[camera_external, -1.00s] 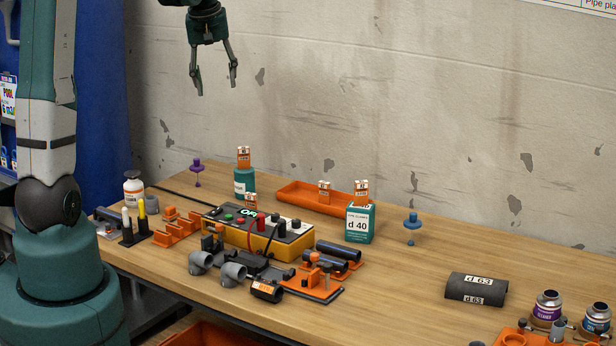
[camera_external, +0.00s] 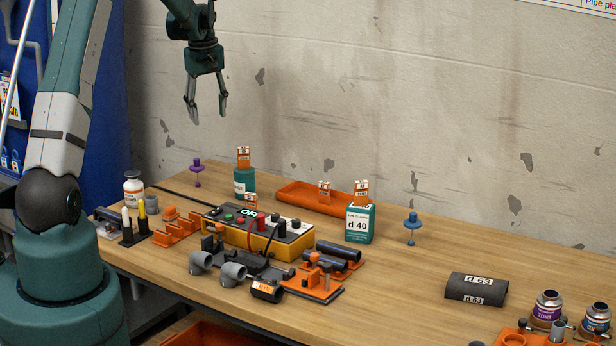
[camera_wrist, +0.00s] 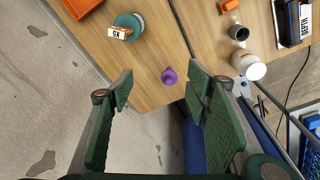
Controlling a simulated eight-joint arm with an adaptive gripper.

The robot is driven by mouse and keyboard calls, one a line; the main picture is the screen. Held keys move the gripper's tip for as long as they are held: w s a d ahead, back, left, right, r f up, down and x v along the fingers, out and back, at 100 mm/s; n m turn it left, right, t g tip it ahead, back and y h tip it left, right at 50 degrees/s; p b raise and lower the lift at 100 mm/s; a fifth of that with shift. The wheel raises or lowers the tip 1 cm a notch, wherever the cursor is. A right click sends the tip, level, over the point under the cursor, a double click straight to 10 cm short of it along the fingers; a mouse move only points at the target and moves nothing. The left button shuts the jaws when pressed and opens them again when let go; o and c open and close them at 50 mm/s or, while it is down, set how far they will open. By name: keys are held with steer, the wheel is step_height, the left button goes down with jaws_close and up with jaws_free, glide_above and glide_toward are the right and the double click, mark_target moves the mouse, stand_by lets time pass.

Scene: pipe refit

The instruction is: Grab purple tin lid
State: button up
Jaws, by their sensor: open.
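The purple tin lid (camera_external: 197,167) is a small knobbed piece with a thin stem, upright near the back left of the bench. It also shows in the wrist view (camera_wrist: 169,76) from above, between and beyond my fingers. My gripper (camera_external: 206,118) is open and empty, pointing down, well above the bench and slightly right of the lid in the external view. Its fingers show wide apart in the wrist view (camera_wrist: 160,92). Nothing touches the lid.
An orange tray (camera_external: 290,192), a teal d 40 box (camera_external: 360,224) and a yellow fusion unit (camera_external: 258,236) stand further right. Bench around the lid is clear.

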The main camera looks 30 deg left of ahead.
mark_target(197, 159)
steer(key=w+a+f, duration=0.1)
steer(key=a+f, duration=0.2)
steer(key=f, duration=0.1)
steer(key=w+a+f+n, duration=0.1)
steer(key=a+f, duration=0.2)
steer(key=f, duration=0.2)
steer(key=w+a+f+n+g, duration=0.1)
steer(key=w+a+f, duration=0.1)
steer(key=a+f, duration=0.1)
steer(key=shift+a+f, duration=0.2)
steer(key=shift+f, duration=0.65)
steer(key=shift+f, duration=1.25)
steer(key=shift+f, duration=2.65)
steer(key=c, duration=0.9)
